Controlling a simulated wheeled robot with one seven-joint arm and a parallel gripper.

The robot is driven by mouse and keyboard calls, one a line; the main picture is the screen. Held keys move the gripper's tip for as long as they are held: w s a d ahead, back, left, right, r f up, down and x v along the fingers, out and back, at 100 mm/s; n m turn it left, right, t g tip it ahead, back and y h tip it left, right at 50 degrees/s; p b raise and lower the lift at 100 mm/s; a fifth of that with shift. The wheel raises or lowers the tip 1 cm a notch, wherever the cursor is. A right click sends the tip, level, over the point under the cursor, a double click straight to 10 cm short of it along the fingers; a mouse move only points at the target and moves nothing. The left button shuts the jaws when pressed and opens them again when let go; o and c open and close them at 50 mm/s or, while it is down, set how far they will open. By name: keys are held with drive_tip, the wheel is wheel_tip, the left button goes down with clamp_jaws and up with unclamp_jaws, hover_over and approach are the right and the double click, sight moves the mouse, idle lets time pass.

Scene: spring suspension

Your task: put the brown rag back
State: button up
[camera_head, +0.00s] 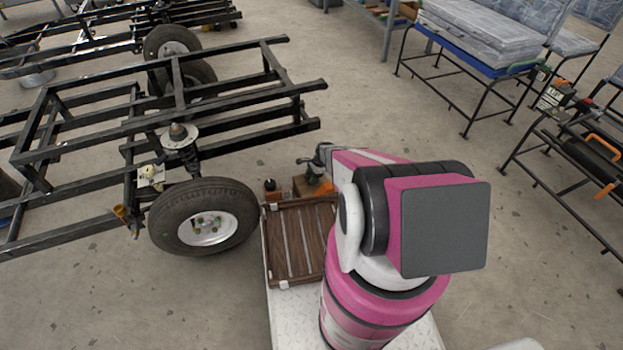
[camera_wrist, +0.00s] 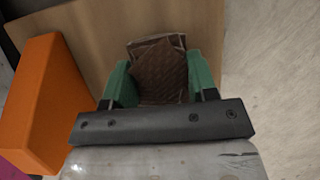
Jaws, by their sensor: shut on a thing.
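The brown rag (camera_wrist: 157,66) shows in the wrist view, a dark brown quilted cloth with a paler edge. It sits between the green fingers of my gripper (camera_wrist: 160,84), which is shut on it. A tan wooden surface (camera_wrist: 90,35) lies behind the rag. I cannot tell whether the rag touches that surface. In the head view my gripper (camera_head: 312,164) is partly hidden behind my arm, above an orange-brown box at the far end of the slatted wooden rack. The rag cannot be made out there.
An orange block (camera_wrist: 45,105) stands close left of my gripper in the wrist view. The slatted wooden rack (camera_head: 285,245) lies beside my arm. A wheeled black frame with a tire (camera_head: 170,215) stands at left. Benches (camera_head: 480,45) stand at right. Floor between is clear.

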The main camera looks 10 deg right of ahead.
drive_tip(key=shift+f, duration=0.55)
drive_tip(key=shift+f, duration=0.1)
drive_tip(key=o, duration=0.9)
drive_tip(key=s+v, duration=0.1)
drive_tip(key=v, duration=1.1)
drive_tip(key=s+a+r+n+h, duration=0.1)
drive_tip(key=s+r+n, duration=0.4)
drive_tip(key=r, duration=0.6)
drive_tip(key=s+a+r+n+h, duration=0.2)
drive_tip(key=s+r+n, duration=0.3)
drive_tip(key=s+r, duration=0.3)
drive_tip(key=s+a+r+n+h, duration=0.1)
drive_tip(key=s+r+n, duration=0.4)
drive_tip(key=r, duration=1)
drive_tip(key=shift+s+a+n+t+h, duration=0.3)
drive_tip(key=shift+s+n+t, duration=0.1)
drive_tip(key=shift+s, duration=0.65)
drive_tip(key=shift+r, duration=0.15)
